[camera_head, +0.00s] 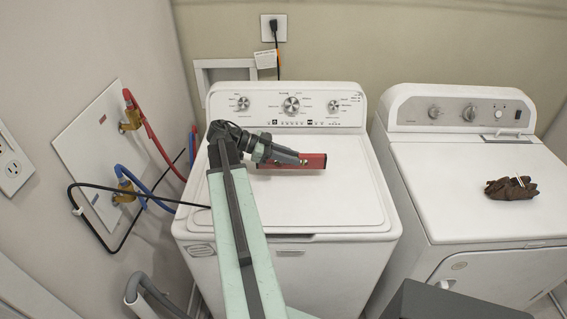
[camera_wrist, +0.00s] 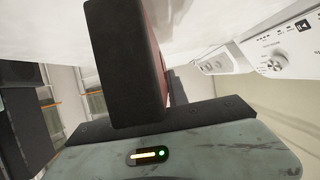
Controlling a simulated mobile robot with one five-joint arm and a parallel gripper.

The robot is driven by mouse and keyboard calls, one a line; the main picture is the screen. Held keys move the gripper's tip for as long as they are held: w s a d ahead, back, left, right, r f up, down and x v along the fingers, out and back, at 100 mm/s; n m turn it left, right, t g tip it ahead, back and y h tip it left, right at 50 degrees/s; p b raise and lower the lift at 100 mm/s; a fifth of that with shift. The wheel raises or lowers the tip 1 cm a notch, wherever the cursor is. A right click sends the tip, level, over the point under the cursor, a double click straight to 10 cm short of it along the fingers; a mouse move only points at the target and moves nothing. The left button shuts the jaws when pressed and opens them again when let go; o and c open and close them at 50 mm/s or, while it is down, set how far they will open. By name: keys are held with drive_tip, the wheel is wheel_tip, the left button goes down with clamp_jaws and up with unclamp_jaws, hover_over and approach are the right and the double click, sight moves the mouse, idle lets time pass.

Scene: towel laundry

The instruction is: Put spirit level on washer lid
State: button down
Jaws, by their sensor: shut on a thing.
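The red spirit level (camera_head: 308,162) is held by my gripper (camera_head: 296,158) over the back part of the white washer lid (camera_head: 300,205). In the head view the level lies roughly level, left to right, below the control panel. I cannot tell whether it touches the lid. My gripper is shut on the level and covers part of it. In the wrist view, a dark gripper finger (camera_wrist: 125,60) fills the middle, and a strip of the red level (camera_wrist: 156,50) shows beside it.
The washer's control panel (camera_head: 285,105) rises behind the level. A dryer (camera_head: 470,175) stands to the right, with a brown crumpled item (camera_head: 511,189) on top. Red and blue hoses (camera_head: 150,190) run along the left wall. The front of the lid is clear apart from my arm above it.

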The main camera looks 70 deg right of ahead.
drive_tip(key=f+b, duration=0.2)
drive_tip(key=w+d+f+b, duration=0.1)
drive_tip(key=f, duration=0.1)
drive_tip(key=shift+b, duration=0.4)
drive_tip(key=shift+s, duration=0.1)
drive_tip(key=shift+w+a+r, duration=0.1)
drive_tip(key=shift+w+r, duration=0.05)
drive_tip(key=shift+w, duration=0.1)
drive_tip(key=shift+f, duration=0.2)
drive_tip(key=c, duration=1.3)
unclamp_jaws()
drive_tip(key=shift+r, duration=0.2)
